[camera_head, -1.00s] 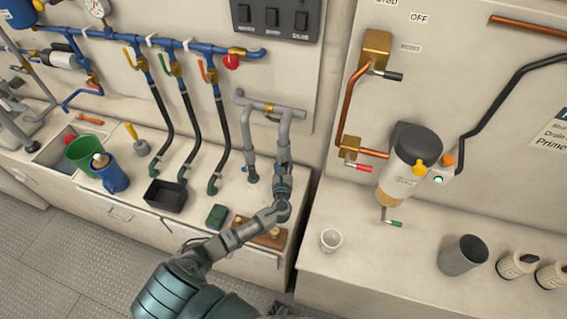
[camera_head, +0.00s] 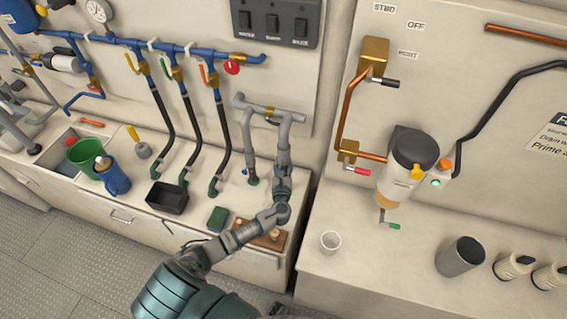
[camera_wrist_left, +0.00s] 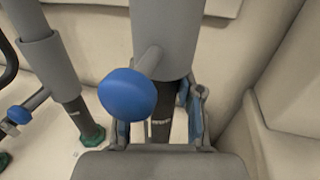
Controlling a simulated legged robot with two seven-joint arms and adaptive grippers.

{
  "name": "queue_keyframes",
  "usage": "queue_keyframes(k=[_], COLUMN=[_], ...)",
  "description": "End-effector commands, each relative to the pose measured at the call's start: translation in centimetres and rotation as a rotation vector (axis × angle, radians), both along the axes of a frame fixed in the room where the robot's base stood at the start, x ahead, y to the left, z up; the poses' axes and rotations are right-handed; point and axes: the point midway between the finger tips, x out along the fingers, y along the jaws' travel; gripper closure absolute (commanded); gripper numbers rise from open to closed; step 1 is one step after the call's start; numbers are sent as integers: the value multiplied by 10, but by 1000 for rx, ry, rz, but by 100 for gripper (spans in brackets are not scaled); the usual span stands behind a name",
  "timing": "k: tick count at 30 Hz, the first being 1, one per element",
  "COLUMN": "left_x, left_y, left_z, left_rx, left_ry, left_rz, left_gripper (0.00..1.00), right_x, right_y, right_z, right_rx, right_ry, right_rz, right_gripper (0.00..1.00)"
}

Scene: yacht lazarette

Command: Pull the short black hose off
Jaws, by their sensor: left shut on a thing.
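The short black hose (camera_wrist_left: 161,125) shows in the left wrist view just below a thick grey pipe (camera_wrist_left: 167,40) with a blue knob (camera_wrist_left: 127,95). My left gripper (camera_wrist_left: 160,132) has a finger on each side of the hose and is shut on it. The hose's lower end is hidden behind my gripper's body. In the head view my left gripper (camera_head: 283,168) is at the right leg of the grey pipework (camera_head: 285,130) and covers the hose there. My right gripper is not in view.
The left grey leg (camera_wrist_left: 62,75) stands beside my gripper, ending at a green fitting (camera_wrist_left: 92,135). Several long black hoses (camera_head: 222,130) hang further left. A black tray (camera_head: 167,196), a green sponge (camera_head: 217,217) and a wooden block (camera_head: 268,240) lie on the counter near my arm.

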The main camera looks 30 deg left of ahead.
Motion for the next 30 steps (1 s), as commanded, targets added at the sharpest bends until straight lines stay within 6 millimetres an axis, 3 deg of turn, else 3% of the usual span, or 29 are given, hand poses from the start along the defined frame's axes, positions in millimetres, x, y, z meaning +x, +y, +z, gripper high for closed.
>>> queue_keyframes(k=[30], left_x=[-55], left_y=[-13], left_z=[1], left_rx=[0], left_ry=[1], left_rz=[-1], left_gripper=[100], right_x=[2], right_y=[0], right_z=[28], right_rx=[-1], right_ry=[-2], right_rz=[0], right_gripper=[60])
